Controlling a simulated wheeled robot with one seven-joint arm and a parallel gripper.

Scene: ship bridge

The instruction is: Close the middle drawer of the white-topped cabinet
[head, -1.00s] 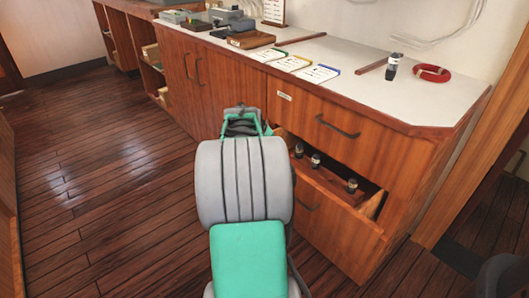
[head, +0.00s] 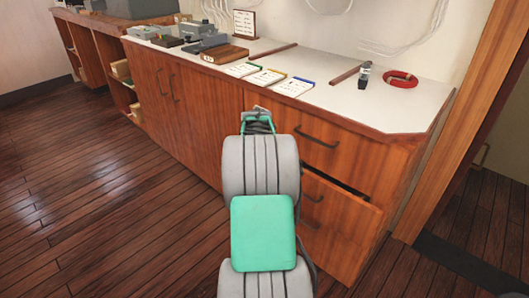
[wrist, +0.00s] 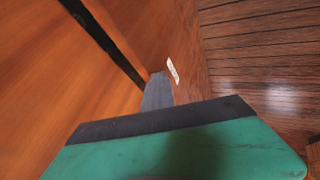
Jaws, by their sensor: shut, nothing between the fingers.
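The white-topped cabinet (head: 340,105) stands ahead along the wall. Its middle drawer (head: 345,212) is out by only a small amount in the head view, with a narrow dark gap along its top edge at the right. Its dark handle is partly behind my arm, and its contents are hidden. My gripper (head: 260,112) is in front of the cabinet, left of the drawers, with its fingertips mostly hidden in the head view. In the wrist view my shut, empty gripper (wrist: 157,92) is close to the wooden fronts; I cannot tell whether it touches them.
The top drawer (head: 325,145) looks shut. On the white top are cards (head: 268,77), a flashlight-like cylinder (head: 364,75), a red ring (head: 400,78) and a wooden rod (head: 345,75). A door frame (head: 450,130) stands at the right. The floor (head: 90,190) at left is clear.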

